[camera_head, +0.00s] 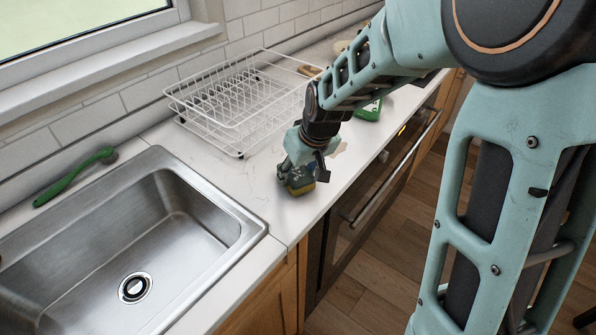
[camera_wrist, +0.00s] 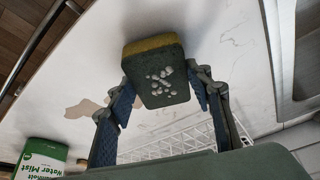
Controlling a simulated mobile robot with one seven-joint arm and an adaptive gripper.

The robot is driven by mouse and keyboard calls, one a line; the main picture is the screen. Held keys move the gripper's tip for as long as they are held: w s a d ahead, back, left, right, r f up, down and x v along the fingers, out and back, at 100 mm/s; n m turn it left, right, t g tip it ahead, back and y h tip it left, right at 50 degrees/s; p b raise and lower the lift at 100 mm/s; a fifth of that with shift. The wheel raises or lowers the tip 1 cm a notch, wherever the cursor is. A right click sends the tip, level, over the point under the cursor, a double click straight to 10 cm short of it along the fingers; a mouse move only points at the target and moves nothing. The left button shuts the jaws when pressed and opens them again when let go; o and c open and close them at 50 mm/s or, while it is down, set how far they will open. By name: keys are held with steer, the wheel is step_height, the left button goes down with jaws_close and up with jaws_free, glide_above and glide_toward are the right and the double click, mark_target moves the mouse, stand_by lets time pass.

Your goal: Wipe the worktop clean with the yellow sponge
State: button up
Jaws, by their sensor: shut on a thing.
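The sponge, yellow with a dark green scouring side, shows in the wrist view (camera_wrist: 160,78) with pale spots on its green face. In the head view the sponge (camera_head: 300,187) is at the worktop between the sink and the oven front. My gripper (camera_wrist: 162,92) is shut on the sponge, one finger on each side; in the head view my gripper (camera_head: 298,172) points down at the worktop. Whether the sponge touches the surface I cannot tell. The white worktop (camera_head: 255,185) bears faint dark streaks and a brownish stain (camera_wrist: 84,108), which lies beside the gripper.
A steel sink (camera_head: 190,205) is at the left, with a green brush (camera_head: 75,178) behind it. A white wire dish rack (camera_head: 240,140) stands behind the gripper. A green-and-white Water Mist container (camera_wrist: 42,155) stands farther along the worktop, partly behind my arm in the head view.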

mark_target(306, 168)
steer(key=shift+f+b, duration=0.3)
steer(key=shift+f, duration=0.15)
steer(key=shift+s, duration=0.1)
steer(key=shift+s+a+b, duration=0.45)
steer(key=shift+s+a, duration=0.45)
steer(key=shift+s, duration=0.25)
steer(key=shift+w+d+p, duration=0.25)
steer(key=shift+w+d, duration=0.7)
steer(key=shift+w, duration=0.3)
steer(key=shift+w+d+p, duration=0.2)
steer(key=shift+w+d, duration=0.75)
steer(key=shift+w, duration=0.25)
